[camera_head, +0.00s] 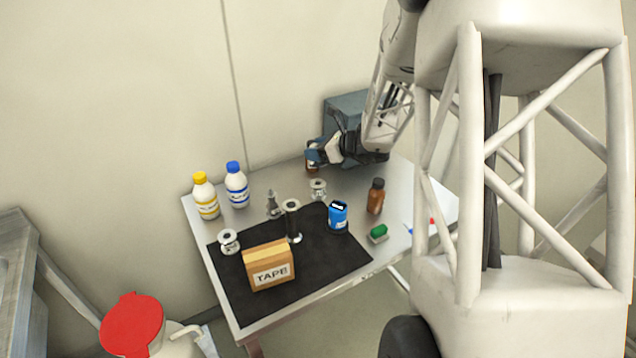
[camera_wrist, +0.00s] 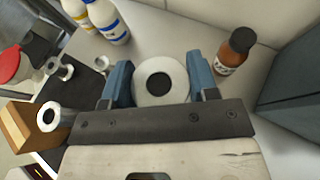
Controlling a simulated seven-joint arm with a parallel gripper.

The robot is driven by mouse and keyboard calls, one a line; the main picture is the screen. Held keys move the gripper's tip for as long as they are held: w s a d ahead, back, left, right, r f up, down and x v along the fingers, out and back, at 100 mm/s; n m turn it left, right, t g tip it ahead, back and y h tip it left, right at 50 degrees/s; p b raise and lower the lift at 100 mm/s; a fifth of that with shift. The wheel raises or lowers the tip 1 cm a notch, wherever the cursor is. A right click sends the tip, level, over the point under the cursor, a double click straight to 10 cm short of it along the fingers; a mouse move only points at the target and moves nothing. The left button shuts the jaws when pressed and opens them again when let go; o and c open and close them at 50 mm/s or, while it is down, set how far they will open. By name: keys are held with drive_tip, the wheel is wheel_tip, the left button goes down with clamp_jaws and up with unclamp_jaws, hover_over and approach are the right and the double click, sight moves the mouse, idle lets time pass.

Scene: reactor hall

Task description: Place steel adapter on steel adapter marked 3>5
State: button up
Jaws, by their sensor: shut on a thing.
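In the wrist view my gripper (camera_wrist: 161,84) has its two blue fingers closed on either side of a pale round steel adapter (camera_wrist: 144,92), whose flange and dark bore face the camera. In the head view my gripper (camera_head: 325,151) is over the back of the table, and its grip is hard to make out. A flanged steel adapter (camera_head: 318,188) shows just below it; I cannot tell if it is the held one. Another flanged adapter (camera_head: 229,240) stands on the left of the black mat; it also shows in the wrist view (camera_wrist: 58,66). No 3>5 marking is readable.
A grey nozzle-like fitting (camera_head: 273,205), a tall tube (camera_head: 291,222), a tape box (camera_head: 268,266) and a blue can (camera_head: 338,217) crowd the mat (camera_head: 335,258). White bottles (camera_head: 206,197) stand back left. A brown bottle (camera_wrist: 235,52) stands close right of my gripper.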

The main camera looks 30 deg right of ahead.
drive_tip(key=shift+f, duration=2)
drive_tip(key=shift+f, duration=2)
drive_tip(key=o, duration=1.1)
drive_tip(key=shift+f, duration=0.1)
drive_tip(key=v, duration=1.2)
